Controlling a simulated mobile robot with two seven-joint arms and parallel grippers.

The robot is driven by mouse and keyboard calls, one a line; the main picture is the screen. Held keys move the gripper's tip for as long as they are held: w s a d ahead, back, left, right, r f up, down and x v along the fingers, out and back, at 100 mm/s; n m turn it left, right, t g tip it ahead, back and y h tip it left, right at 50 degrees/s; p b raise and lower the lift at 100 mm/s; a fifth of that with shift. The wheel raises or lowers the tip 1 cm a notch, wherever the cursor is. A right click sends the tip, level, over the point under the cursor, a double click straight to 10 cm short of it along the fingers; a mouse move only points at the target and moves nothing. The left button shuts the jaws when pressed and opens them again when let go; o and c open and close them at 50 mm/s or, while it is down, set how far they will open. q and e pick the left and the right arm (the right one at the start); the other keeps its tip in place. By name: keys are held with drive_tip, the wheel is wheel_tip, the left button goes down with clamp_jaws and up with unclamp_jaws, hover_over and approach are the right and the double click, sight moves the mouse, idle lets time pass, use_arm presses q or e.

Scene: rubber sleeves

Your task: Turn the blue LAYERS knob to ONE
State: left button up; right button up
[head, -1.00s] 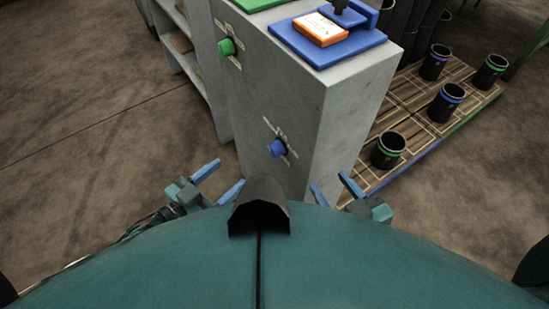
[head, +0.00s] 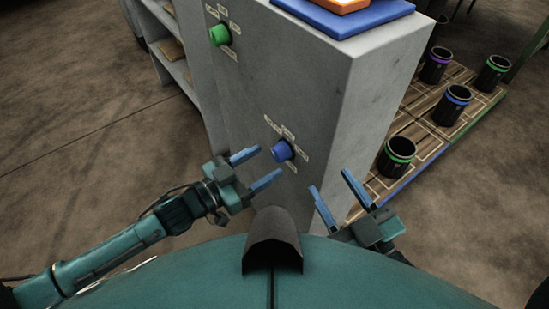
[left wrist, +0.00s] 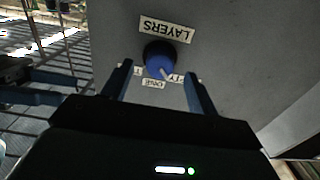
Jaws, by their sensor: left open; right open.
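The blue LAYERS knob (head: 282,151) sits on the front face of the grey cabinet, with small white labels around it. In the left wrist view the knob (left wrist: 160,56) is ahead of the fingertips, roughly between them, with the LAYERS label (left wrist: 167,29) upside down above it. The ONE label (left wrist: 153,84) is below; a pale pointer mark on the knob aims down and right, towards a partly hidden label (left wrist: 178,77). My left gripper (head: 269,161) is open just left of the knob, apparently not touching it.
A green knob (head: 220,34) is higher on the cabinet (head: 330,110), at left. A blue plate (head: 345,18) with an orange item lies on top. Several black sleeves with coloured bands, one green-banded (head: 398,156), stand on a wooden pallet at right. The left floor is clear.

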sight(275, 156)
use_arm(q)
drive_tip(key=shift+b+x, duration=0.35)
drive_tip(key=shift+x, duration=1.6)
drive_tip(key=shift+c, duration=0.3)
drive_tip(key=c, duration=0.9)
